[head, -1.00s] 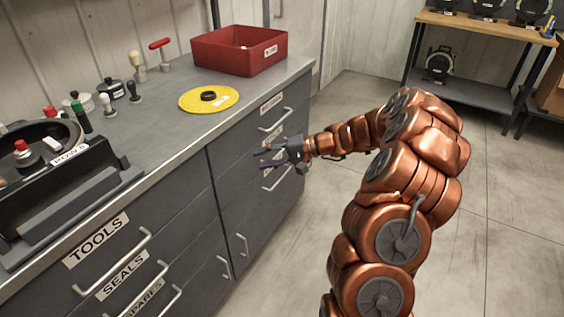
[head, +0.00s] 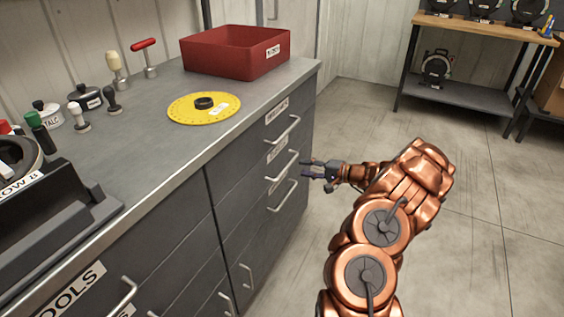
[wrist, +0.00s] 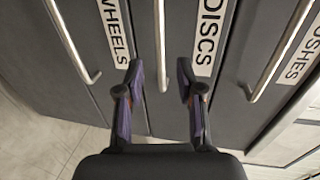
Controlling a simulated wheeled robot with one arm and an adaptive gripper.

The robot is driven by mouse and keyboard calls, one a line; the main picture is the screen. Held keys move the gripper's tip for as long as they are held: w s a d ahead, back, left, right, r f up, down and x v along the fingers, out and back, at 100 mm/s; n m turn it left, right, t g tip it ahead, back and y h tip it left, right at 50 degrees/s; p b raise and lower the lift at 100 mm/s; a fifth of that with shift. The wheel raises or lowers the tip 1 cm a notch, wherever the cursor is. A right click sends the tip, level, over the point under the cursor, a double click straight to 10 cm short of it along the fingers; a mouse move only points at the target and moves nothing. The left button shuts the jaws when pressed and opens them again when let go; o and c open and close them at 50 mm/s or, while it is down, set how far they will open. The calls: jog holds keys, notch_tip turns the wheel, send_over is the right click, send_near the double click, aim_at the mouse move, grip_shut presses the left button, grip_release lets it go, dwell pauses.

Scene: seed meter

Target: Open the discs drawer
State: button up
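The discs drawer is the middle one of the right-hand stack, shut flush in the grey cabinet. Its DISCS label (wrist: 208,38) and bar handle (wrist: 162,40) show in the wrist view, turned sideways; the handle (head: 283,166) also shows in the head view. My gripper (head: 307,169) is open and empty, just right of this handle and apart from it in the head view. In the wrist view my gripper's fingertips (wrist: 160,70) lie on either side of the handle's line, pointing at the drawer front. I cannot tell the exact gap in depth.
The bushes drawer handle (head: 282,130) is above and the wheels drawer handle (head: 283,196) below, both close by. On the worktop are a yellow disc (head: 190,112) and a red bin (head: 225,60). Open floor (head: 470,180) lies to the right.

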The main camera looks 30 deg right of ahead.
aim_at(289, 164)
jog(key=shift+x, duration=3.7)
grip_shut()
